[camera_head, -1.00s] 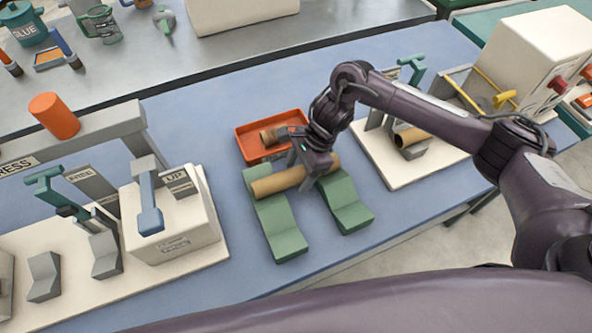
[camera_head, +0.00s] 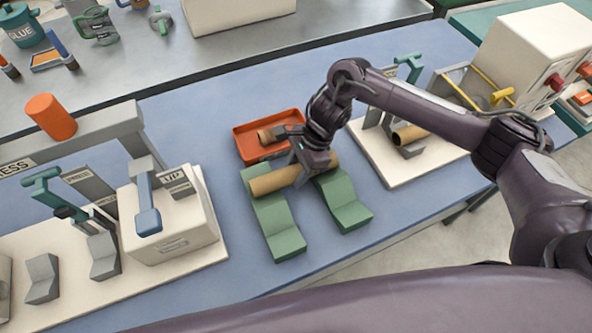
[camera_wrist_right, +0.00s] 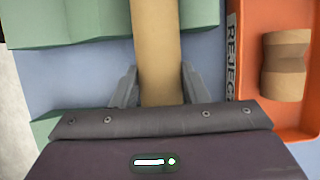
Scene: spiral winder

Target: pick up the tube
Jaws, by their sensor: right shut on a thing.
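A tan cardboard tube (camera_head: 272,182) lies across two green cradle blocks (camera_head: 279,226) in the middle of the blue table. My right gripper (camera_head: 307,168) reaches down over the tube's right half and is shut on it. In the right wrist view the tube (camera_wrist_right: 158,45) runs between the two grey fingers (camera_wrist_right: 158,85), one on each side. From these views I cannot tell whether the tube rests on the cradles or is just clear of them. My left gripper is not in view.
A red reject tray (camera_head: 243,147) holding a dented tube piece (camera_head: 266,137) sits right behind the cradles. A press station (camera_head: 170,225) stands at the left. Another tube (camera_head: 409,135) sits on the white-based station at the right. Blue table is bare left of the cradles.

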